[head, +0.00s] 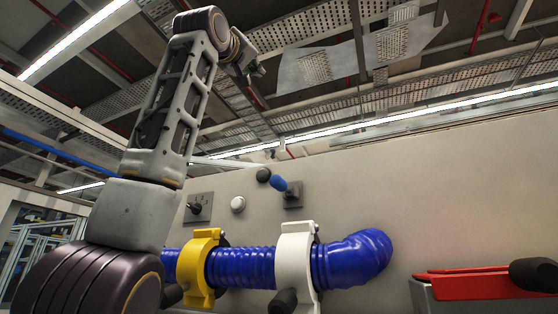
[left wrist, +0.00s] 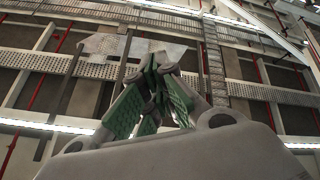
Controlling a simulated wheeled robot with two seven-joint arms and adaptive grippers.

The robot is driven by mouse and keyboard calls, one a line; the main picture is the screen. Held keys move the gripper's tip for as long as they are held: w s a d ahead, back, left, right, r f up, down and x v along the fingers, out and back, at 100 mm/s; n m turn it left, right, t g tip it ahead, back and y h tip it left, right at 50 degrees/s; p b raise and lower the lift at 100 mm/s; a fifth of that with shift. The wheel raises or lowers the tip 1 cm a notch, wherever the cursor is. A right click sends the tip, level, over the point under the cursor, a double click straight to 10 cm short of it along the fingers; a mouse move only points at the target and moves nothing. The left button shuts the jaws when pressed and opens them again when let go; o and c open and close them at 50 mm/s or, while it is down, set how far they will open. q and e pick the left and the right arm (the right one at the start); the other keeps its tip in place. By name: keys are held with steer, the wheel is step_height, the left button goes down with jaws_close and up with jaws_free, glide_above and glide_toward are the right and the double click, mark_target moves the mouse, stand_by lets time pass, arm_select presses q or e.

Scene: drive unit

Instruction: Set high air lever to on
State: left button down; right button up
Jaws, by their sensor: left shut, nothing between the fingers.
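A small lever with a blue grip (head: 279,184) and a dark round end (head: 263,175) sticks out from a grey plate (head: 293,201) on the pale panel. A second grey plate with a dark switch (head: 198,207) sits further left. I cannot read any label, so I cannot tell which is the high air lever. My left gripper (head: 259,71) is raised high above the panel's top edge, well apart from both. In the left wrist view, its green-padded fingers (left wrist: 157,72) point at the ceiling and are together, with nothing between them. My right gripper is not in view.
A thick blue hose (head: 240,267) runs along the panel's lower part, through a yellow clamp (head: 198,268) and a white clamp (head: 296,262). A white round knob (head: 238,204) is between the plates. A red handle (head: 462,286) is at lower right. The space above the panel is free.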

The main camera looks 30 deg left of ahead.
mark_target(276, 175)
arm_select(q)
steer(key=w+f+m+g+h, duration=0.1)
steer(key=w+f+m+g, duration=0.2)
steer(key=f+g, duration=0.6)
step_height(276, 175, down, 8)
steer(key=m, duration=0.2)
steer(key=shift+d+r+m, duration=0.15)
steer(key=shift+d+m, duration=0.15)
steer(key=shift+m, duration=0.1)
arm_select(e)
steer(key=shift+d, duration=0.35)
arm_select(q)
steer(key=shift+w, duration=0.1)
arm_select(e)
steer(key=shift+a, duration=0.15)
arm_select(q)
steer(key=shift+w, duration=0.15)
